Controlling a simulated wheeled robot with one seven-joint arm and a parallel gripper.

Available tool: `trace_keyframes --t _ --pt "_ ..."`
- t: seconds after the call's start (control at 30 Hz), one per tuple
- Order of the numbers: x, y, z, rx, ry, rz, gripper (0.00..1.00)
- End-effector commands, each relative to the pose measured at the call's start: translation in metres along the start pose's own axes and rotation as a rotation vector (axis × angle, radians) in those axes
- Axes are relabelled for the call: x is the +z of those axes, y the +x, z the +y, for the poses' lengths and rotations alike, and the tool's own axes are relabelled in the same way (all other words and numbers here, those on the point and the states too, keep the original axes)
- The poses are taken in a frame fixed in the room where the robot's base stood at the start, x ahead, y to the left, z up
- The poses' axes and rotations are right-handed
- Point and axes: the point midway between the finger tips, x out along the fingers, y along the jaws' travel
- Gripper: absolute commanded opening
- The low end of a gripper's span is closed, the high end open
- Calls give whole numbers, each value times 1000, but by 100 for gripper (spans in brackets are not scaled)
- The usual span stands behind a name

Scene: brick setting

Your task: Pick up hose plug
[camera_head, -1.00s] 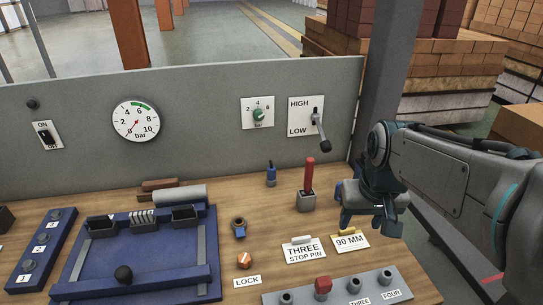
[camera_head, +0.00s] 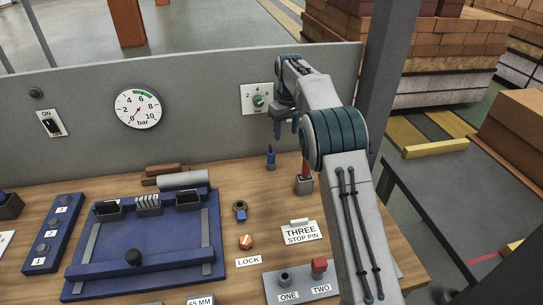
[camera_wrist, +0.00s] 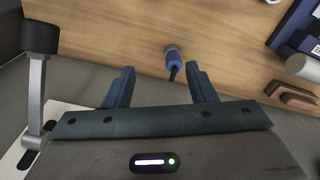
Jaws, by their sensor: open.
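The hose plug appears to be the small blue piece (camera_head: 271,158) with a thin dark top, standing on the wooden table near the grey back panel. In the wrist view the blue plug (camera_wrist: 174,62) shows a grey end and a dark tip, in line with the gap between my fingers. My gripper (camera_head: 285,130) is open and empty, above and slightly right of the plug in the head view, in front of the panel. Its two blue fingers (camera_wrist: 160,78) are spread in the wrist view. They do not appear to touch the plug.
A red-handled lever (camera_head: 305,173) stands right of the plug, partly behind my arm. A ring-shaped fitting with blue (camera_head: 240,209) lies in front. A grey roller (camera_head: 183,180) and brown blocks (camera_head: 163,170) lie left.

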Motion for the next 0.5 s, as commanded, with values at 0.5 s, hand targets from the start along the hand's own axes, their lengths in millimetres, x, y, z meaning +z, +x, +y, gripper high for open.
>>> trace_keyframes --t 0.5 --pt "-48 73 -24 -9 -157 -42 51"
